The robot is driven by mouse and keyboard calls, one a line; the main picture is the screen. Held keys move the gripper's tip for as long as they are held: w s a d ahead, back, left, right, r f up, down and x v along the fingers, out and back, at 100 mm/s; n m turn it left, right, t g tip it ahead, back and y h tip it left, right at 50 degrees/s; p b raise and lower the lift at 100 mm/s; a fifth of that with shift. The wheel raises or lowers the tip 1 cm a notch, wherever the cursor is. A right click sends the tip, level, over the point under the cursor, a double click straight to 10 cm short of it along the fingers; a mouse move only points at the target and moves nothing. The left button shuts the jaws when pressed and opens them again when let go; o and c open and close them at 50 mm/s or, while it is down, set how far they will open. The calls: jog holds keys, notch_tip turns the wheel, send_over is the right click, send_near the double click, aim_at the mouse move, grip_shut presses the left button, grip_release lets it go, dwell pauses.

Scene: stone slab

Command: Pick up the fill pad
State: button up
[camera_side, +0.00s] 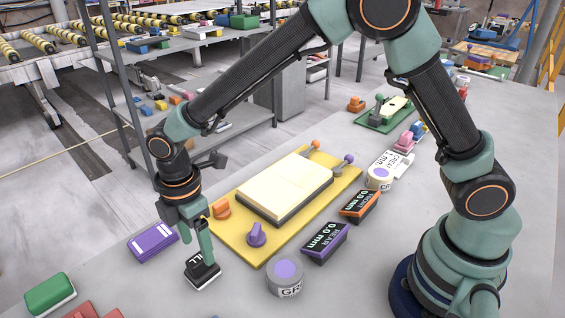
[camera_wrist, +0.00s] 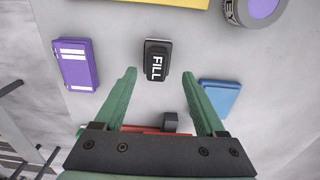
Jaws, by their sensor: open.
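The fill pad (camera_side: 203,271) is a small black block with a pale base and white "FILL" lettering on the stone slab. In the side view it sits directly below and in front of my gripper (camera_side: 203,250), partly covered by a finger. In the wrist view the fill pad (camera_wrist: 156,62) lies upper centre, just beyond and between the tips of my two green fingers (camera_wrist: 158,78). My gripper is open, with nothing between its fingers. Whether a finger touches the pad cannot be told.
A purple striped block (camera_wrist: 76,64) lies left of the pad and a blue block (camera_wrist: 221,97) right in the wrist view. The yellow board (camera_side: 255,195) with knobs and a cream pad stands behind. A round tin (camera_side: 285,285) and a green block (camera_side: 50,292) lie nearby.

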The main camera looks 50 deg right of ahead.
aim_at(198, 258)
jog(key=f, duration=0.5)
jog(key=shift+w+a, duration=0.1)
jog(key=shift+w, duration=0.15)
grip_shut()
